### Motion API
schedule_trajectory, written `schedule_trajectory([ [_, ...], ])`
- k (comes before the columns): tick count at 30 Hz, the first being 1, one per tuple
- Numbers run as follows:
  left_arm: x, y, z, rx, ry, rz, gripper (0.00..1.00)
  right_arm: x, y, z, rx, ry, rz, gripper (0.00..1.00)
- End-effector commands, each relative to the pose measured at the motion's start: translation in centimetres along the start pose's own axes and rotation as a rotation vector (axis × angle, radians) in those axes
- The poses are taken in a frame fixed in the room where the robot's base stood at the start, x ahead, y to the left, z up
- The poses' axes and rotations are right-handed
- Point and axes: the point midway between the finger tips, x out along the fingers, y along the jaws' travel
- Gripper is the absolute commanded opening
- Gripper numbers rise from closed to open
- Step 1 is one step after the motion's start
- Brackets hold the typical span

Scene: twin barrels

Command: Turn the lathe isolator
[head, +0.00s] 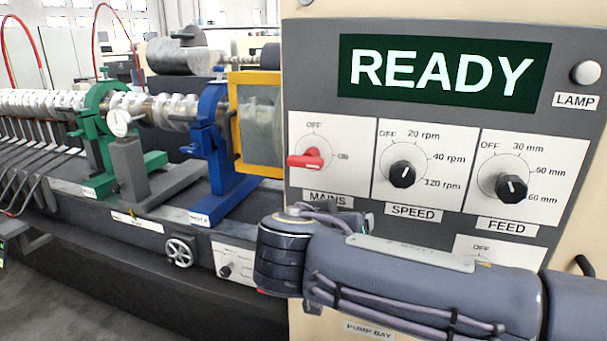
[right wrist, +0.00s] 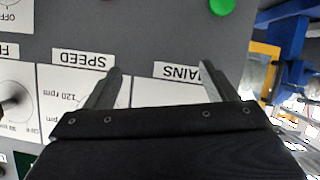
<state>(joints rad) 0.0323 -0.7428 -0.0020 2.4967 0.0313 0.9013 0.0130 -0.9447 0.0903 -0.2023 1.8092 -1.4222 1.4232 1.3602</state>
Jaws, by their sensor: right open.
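A red switch handle (head: 306,160) sits on a white plate above the label MAINS on the grey panel. Its plate is marked OFF at the top and ON at the right. The handle lies nearly level, its thick end to the left. In the right wrist view, seen upside down, my right gripper (right wrist: 160,72) is open and empty, its two fingers in front of the panel by the MAINS (right wrist: 183,72) and SPEED labels. The red handle is hidden there behind the gripper body. My right forearm crosses the panel below the labels in the head view. My left gripper is not in view.
The panel has a SPEED knob (head: 402,174), a FEED knob (head: 511,188), a lit READY display (head: 440,72) and a lamp (head: 586,73). A green button (right wrist: 222,5) shows in the wrist view. The lathe, with green (head: 97,100) and blue supports (head: 212,140), stands left.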

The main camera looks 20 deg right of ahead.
Motion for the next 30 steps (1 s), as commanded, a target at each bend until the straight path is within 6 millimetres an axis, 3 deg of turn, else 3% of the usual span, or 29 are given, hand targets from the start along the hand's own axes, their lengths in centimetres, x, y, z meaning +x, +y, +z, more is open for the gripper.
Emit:
schedule_trajectory([
  [1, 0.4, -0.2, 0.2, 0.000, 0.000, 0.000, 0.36, -2.0, -2.1, -2.1, 0.045, 0.116, 0.002, 0.78],
  [3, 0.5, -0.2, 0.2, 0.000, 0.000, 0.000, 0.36, -4.4, -3.8, -4.6, 0.122, 0.246, 0.002, 0.78],
  [6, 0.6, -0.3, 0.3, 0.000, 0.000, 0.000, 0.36, -6.8, -5.0, -6.7, 0.196, 0.359, -0.006, 0.78],
  [8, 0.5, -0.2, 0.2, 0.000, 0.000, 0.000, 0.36, -7.3, -5.2, -7.4, 0.218, 0.390, -0.009, 0.78],
  [11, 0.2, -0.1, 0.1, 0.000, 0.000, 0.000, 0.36, -6.7, -5.2, -8.2, 0.229, 0.404, -0.010, 0.78],
  [21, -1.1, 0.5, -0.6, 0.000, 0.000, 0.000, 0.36, -1.8, -5.0, -10.1, 0.225, 0.400, -0.009, 0.78],
  [30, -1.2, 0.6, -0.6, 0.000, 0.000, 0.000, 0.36, -0.5, -5.0, -10.4, 0.225, 0.400, -0.012, 0.78],
])
